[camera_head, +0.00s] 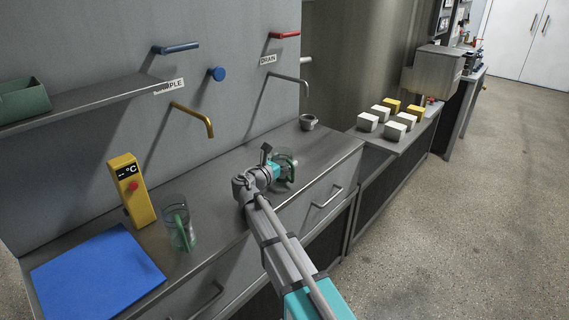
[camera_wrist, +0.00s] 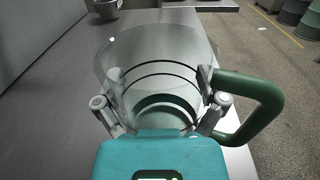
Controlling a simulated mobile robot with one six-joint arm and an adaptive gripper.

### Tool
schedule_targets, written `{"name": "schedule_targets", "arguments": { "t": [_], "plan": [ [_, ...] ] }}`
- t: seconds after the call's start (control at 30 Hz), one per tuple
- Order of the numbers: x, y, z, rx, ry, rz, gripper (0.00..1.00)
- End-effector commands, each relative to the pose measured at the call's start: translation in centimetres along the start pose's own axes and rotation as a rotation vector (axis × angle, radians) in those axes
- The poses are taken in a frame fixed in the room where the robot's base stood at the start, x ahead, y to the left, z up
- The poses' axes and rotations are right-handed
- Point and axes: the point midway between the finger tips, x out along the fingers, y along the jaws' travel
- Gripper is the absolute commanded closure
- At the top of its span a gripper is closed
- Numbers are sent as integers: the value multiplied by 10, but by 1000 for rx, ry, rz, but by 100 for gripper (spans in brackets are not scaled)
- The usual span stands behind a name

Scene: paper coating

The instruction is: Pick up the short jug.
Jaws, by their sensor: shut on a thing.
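The short jug (camera_head: 288,159) is clear with a green handle, over the steel counter (camera_head: 225,190) near its front edge. In the wrist view the jug (camera_wrist: 155,55) fills the middle, its handle to the right. My gripper (camera_head: 275,170) is shut on the jug, with one finger on each side of its wall in the wrist view (camera_wrist: 160,104). Whether the jug's base touches the counter cannot be told. A taller clear jug (camera_head: 178,231) with a green handle stands upright farther left, apart from my gripper.
A blue mat (camera_head: 95,275) and a yellow temperature device (camera_head: 131,190) are at the left. A small grey bowl (camera_head: 308,122) stands behind the held jug. Taps, including a yellow one (camera_head: 195,114), jut from the wall. White and yellow blocks (camera_head: 396,131) sit on a shelf to the right.

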Motion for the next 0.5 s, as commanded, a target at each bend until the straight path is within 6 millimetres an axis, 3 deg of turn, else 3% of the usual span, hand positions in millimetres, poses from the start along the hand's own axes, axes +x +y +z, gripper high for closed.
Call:
{"name": "schedule_targets", "arguments": {
  "t": [0.5],
  "plan": [
    [0, 0, 33, 0, -1, -1, 68]
  ]
}}
